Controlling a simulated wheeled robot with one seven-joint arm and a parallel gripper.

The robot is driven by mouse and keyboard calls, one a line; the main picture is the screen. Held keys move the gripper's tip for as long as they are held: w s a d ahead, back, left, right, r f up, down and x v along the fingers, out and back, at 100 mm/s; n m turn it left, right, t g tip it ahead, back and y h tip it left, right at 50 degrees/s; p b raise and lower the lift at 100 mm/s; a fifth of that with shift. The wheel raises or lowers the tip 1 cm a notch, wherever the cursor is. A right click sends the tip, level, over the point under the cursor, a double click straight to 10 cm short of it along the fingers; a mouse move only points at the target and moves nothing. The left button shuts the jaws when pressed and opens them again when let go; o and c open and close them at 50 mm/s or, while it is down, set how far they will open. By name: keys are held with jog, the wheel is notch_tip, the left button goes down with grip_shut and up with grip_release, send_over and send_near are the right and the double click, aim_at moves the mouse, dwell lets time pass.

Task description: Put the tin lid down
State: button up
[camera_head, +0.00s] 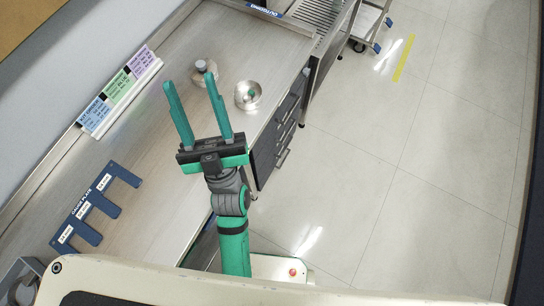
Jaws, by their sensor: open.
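What looks like the tin lid (207,80), a round metal piece with a grey knob on top, rests on the counter. A round, shiny, open tin (241,98) stands to its right, with a small green thing inside. My gripper (188,81) is open with its two long green fingers spread and pointing toward the back of the counter. The right fingertip overlaps the lid in the picture and hides part of it; I cannot tell whether they touch. Nothing shows between the fingers.
A dark blue gauge plate (99,200) with slots lies at the left of the counter. A rack of coloured cards (119,90) stands along the wall. Drawers (281,137) are below the counter's right edge. Open floor (390,170) lies to the right.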

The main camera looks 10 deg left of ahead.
jog(key=d+f+m+g+h, duration=0.2)
jog(key=d+f+m+h, duration=0.3)
jog(key=f+h, duration=0.4)
jog(key=s+d+f+g+h, duration=0.1)
jog(key=s+d+f+g, duration=0.2)
jog(key=s+f, duration=0.2)
jog(key=s+d+f+m+g, duration=0.1)
jog(key=s+d+f+g, duration=0.2)
jog(key=f, duration=0.7)
jog(key=s+d+f+g+h, duration=0.1)
jog(key=s+d+f+g, duration=0.3)
jog(key=f, duration=0.4)
jog(key=s+d, duration=0.1)
jog(key=s, duration=0.1)
jog(key=shift+s+h, duration=0.3)
